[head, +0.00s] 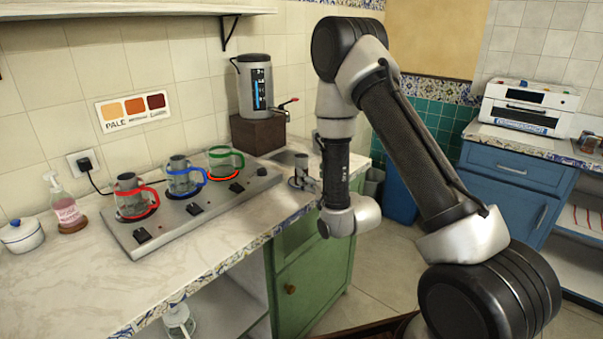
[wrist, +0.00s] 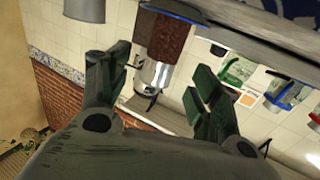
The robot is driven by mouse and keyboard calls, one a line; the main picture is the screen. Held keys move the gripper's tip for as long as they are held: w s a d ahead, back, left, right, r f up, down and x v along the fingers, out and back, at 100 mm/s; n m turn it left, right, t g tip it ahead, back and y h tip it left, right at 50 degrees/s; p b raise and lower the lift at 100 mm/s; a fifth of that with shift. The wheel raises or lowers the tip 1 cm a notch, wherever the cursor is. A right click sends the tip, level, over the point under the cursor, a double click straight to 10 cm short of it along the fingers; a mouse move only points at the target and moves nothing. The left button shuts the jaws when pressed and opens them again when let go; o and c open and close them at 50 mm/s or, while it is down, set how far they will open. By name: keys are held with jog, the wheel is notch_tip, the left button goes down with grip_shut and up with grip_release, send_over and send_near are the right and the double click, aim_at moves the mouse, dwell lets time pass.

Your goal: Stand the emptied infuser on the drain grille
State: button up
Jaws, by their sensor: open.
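A small grey metal infuser (head: 302,166) shows at the right end of the counter in the head view, right by my gripper (head: 308,184). In the wrist view a grey cylinder (wrist: 85,8), which looks like the infuser, is cut off by the top edge. It is outside the fingers there. My gripper (wrist: 158,90) is open, with nothing between its fingertips. A grey sunken patch (head: 288,157) below the samovar tap may be the drain grille. I cannot tell whether the infuser touches it.
The samovar (head: 254,84) stands on a brown block (head: 257,134) behind my gripper. A hotplate (head: 195,208) holds glass teapots with red (head: 133,197), blue (head: 184,177) and green (head: 225,161) handles. The red and blue pots have grey cylinders inside.

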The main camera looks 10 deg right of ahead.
aim_at(304, 167)
jog(key=x, duration=0.7)
jog(key=shift+w+a+r, duration=0.2)
jog(key=shift+w+r, duration=0.05)
jog(key=shift+w, duration=0.05)
jog(key=shift+c, duration=0.5)
jog(key=c, duration=1.1)
